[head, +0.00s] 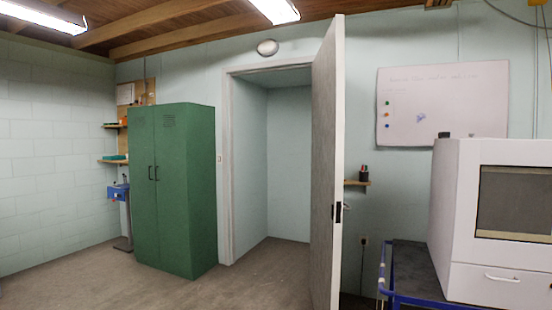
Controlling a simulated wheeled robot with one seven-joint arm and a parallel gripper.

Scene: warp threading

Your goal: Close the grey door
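The grey door (326,160) stands wide open in the head view, swung out into the room so that I see mostly its edge and a narrow strip of its face. A dark latch plate and handle (339,211) show at its free edge. The doorway (273,160) to its left has a pale frame (227,165) and opens on a small empty recess with pale green walls. My gripper is not in view.
A green locker (172,190) stands left of the doorway. A blue-framed cart (408,275) and a white machine (495,220) stand at the right, near the door. The floor (250,285) before the doorway is clear. A whiteboard (440,105) hangs on the wall.

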